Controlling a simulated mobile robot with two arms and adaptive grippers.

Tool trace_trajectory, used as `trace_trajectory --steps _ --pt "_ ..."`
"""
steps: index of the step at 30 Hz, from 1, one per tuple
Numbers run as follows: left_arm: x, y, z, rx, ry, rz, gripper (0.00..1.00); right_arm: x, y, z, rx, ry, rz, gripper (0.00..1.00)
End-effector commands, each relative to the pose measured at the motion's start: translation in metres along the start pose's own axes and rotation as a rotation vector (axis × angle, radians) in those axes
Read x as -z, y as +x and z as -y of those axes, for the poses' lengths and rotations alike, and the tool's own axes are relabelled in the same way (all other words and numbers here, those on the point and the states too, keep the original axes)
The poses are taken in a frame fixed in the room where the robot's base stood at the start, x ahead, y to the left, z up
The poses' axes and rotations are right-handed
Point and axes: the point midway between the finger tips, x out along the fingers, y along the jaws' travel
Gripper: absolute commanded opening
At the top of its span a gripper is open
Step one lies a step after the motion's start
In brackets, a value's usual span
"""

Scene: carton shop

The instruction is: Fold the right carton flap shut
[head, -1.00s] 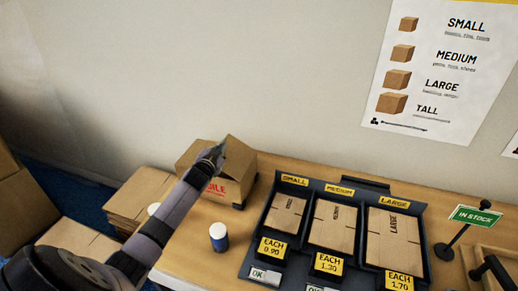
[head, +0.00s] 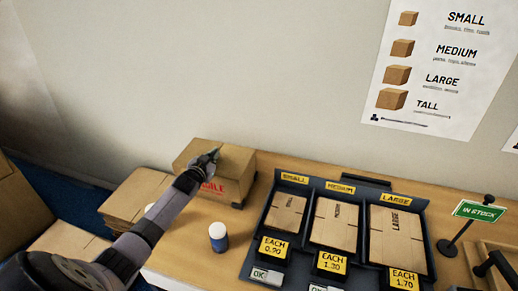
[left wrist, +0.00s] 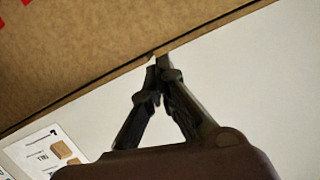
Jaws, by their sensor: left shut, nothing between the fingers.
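The brown carton (head: 232,190) with red lettering stands on the wooden counter near the wall. Its right flap (head: 238,161) now looks lying down, about level with the carton's top. A small gap at its edge cannot be ruled out. My left gripper (head: 215,152) is shut and empty, its tips at the top of the carton near the flap. In the left wrist view the shut fingertips (left wrist: 156,61) are at or very near a cardboard edge (left wrist: 90,50); contact is not certain. My arm hides part of the carton's left front. My right gripper is not in view.
A blue bottle with a white cap (head: 218,236) stands in front of the carton. A black display tray (head: 265,232) with flat cartons is on the right, beside a green sign (head: 478,211). Stacked flat cardboard (head: 135,195) lies left. The wall is close behind.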

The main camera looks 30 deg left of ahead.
Motion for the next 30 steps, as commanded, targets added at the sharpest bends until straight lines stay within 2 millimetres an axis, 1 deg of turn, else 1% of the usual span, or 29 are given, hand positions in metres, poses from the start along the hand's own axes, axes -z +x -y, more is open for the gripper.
trace_trajectory --steps 10,13,17,21,22,23,30 --pt "0.001 0.000 0.000 0.000 0.001 0.000 0.00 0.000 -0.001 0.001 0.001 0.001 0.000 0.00" --pt "0.006 -0.001 0.001 0.000 0.001 -0.001 0.00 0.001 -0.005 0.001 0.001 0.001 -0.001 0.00" --pt "0.024 -0.002 0.004 0.000 0.001 -0.002 0.00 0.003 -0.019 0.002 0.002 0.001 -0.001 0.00" --pt "0.051 -0.004 0.008 -0.001 0.001 -0.002 0.00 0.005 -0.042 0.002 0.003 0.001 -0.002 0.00" --pt "0.042 -0.008 0.005 -0.003 0.001 0.002 0.00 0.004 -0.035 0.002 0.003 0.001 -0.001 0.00" --pt "0.038 -0.013 0.005 -0.003 0.001 0.002 0.00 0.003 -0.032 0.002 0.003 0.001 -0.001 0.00" --pt "0.038 -0.053 0.008 -0.002 0.003 0.001 0.00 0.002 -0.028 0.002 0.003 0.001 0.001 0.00"
